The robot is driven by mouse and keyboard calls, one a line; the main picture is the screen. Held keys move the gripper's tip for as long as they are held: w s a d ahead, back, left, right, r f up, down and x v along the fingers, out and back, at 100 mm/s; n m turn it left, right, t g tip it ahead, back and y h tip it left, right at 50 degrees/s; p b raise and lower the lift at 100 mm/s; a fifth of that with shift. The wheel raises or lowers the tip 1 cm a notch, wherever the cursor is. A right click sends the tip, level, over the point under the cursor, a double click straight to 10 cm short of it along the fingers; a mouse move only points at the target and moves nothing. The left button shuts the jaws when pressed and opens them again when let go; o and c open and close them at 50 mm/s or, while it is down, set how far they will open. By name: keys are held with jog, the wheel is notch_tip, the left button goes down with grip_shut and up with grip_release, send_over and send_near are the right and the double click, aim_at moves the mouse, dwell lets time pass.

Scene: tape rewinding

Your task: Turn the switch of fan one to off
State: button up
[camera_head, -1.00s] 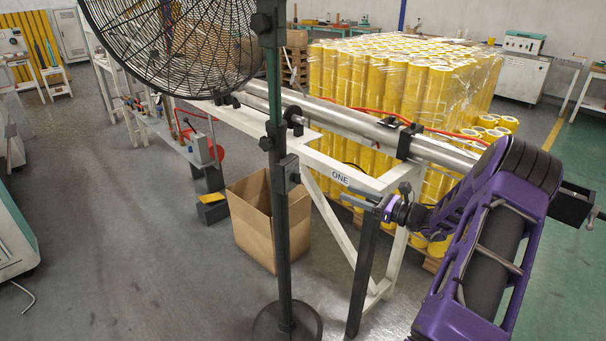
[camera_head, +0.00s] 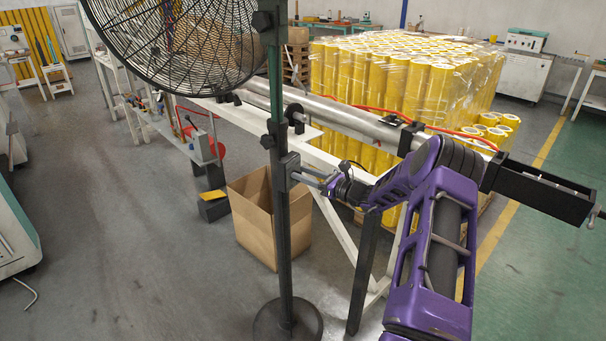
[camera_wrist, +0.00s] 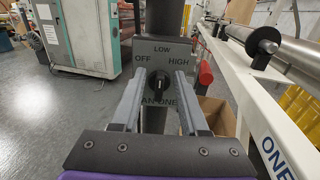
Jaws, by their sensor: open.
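The fan (camera_head: 180,45) stands on a dark pole (camera_head: 283,235) with a round base. Its switch box (camera_head: 289,171) is fixed to the pole at mid-height. In the wrist view the switch plate (camera_wrist: 176,62) reads OFF, LOW, HIGH and, partly covered, "AN ONE". The black round knob (camera_wrist: 158,84) has a light mark on it; I cannot tell surely which setting it points to. My gripper (camera_wrist: 158,98) is open, with one finger on each side of the knob. In the head view my gripper (camera_head: 312,180) is right beside the box. Whether the fingers touch the knob is unclear.
A white frame marked ONE (camera_wrist: 277,155) with a metal roller (camera_head: 345,118) runs close on the right. An open cardboard box (camera_head: 250,215) stands behind the pole. Yellow tape rolls (camera_head: 390,80) are stacked behind.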

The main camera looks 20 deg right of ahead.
jog(key=shift+w+a, duration=0.15)
jog(key=shift+w, duration=0.1)
grip_shut()
